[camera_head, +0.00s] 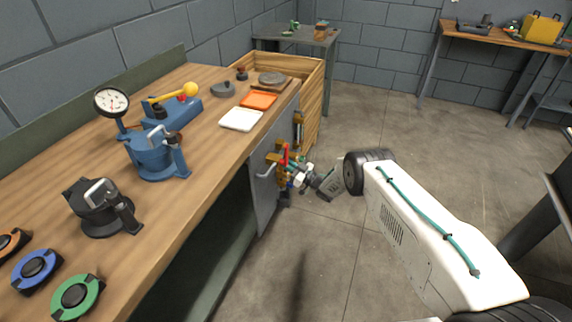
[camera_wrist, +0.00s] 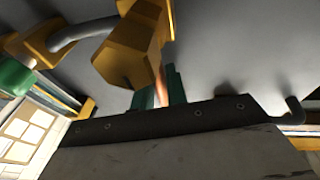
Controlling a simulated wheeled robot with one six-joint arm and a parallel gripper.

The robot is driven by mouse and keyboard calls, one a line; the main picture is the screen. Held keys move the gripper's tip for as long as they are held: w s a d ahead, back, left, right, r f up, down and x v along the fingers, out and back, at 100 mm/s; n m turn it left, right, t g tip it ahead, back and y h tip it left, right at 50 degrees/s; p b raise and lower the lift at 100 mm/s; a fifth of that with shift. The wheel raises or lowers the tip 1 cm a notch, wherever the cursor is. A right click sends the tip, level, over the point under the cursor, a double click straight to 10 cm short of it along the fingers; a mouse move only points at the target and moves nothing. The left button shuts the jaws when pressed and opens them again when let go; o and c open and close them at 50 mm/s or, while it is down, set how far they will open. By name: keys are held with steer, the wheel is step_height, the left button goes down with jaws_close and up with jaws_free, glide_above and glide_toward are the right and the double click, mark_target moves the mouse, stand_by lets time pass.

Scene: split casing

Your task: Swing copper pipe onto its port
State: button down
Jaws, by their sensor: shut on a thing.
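My gripper (camera_wrist: 159,95) shows in the wrist view as two teal fingertips. They are closed on a thin copper-coloured piece, the copper pipe (camera_wrist: 160,82), of which only a short length shows. A large brass fitting (camera_wrist: 128,62) stands right in front of the fingers and hides part of the pipe. I cannot tell which fitting is the pipe's port, or whether the pipe touches it. In the head view my gripper (camera_head: 292,175) is at the grey panel (camera_head: 264,190) on the bench's end, beside brass fittings (camera_head: 272,158) and a red part (camera_head: 284,155).
In the wrist view a grey bent tube (camera_wrist: 85,31) joins brass pieces, with a green part (camera_wrist: 14,76) at far left. The workbench (camera_head: 190,210) carries a gauge (camera_head: 112,102), blue clamps, trays and coloured discs. Open floor (camera_head: 320,260) lies to the right.

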steer(key=shift+w+d, duration=0.1)
steer(key=c, duration=1.4)
jaws_free()
steer(key=shift+c, duration=0.2)
steer(key=v, duration=0.7)
steer(key=shift+s+d, duration=0.25)
steer(key=shift+f, duration=0.15)
